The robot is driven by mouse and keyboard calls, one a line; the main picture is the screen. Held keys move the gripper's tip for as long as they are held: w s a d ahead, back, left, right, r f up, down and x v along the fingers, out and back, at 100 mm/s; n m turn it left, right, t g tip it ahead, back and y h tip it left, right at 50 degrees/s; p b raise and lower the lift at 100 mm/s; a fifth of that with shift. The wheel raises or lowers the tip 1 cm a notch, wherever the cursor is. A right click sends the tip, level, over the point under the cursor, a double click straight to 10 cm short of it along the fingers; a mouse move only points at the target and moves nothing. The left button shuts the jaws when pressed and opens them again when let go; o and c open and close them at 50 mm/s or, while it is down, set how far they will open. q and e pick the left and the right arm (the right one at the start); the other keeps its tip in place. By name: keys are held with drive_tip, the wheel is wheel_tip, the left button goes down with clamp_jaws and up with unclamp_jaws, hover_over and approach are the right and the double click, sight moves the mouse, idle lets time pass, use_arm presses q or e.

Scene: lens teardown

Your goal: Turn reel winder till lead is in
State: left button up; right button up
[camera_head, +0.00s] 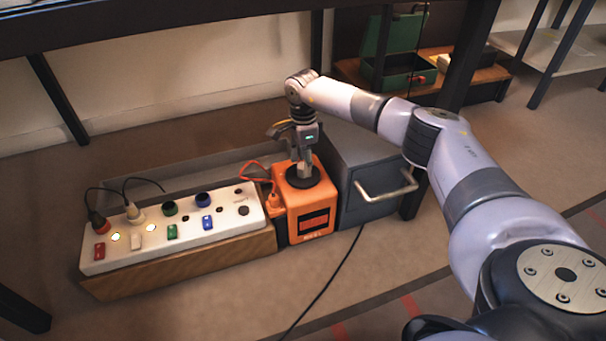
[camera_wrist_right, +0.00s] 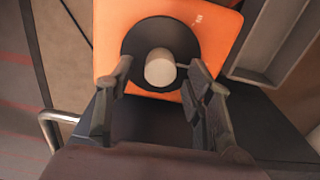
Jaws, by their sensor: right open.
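The reel winder is an orange box (camera_head: 319,218) with a black dial on top, standing right of the white panel. In the right wrist view the orange top (camera_wrist_right: 112,27) carries a round black disc (camera_wrist_right: 136,45) with a pale round knob (camera_wrist_right: 160,68) on it. My right gripper (camera_head: 304,172) points down over the disc in the head view. In the right wrist view its two fingers (camera_wrist_right: 158,80) are apart, one on each side of the knob; contact cannot be told. An orange lead (camera_head: 254,167) loops at the box's left side. My left gripper is not in view.
A white panel (camera_head: 228,222) with coloured sockets, buttons and two plugged leads sits on a wooden base at left. A grey metal box (camera_head: 365,160) with a bar handle (camera_head: 388,190) stands close right. A black cable (camera_head: 327,287) runs over the floor.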

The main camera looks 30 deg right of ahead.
drive_tip(key=shift+f+b, duration=0.35)
drive_tip(key=shift+f, duration=0.7)
drive_tip(key=shift+c, duration=0.5)
clamp_jaws()
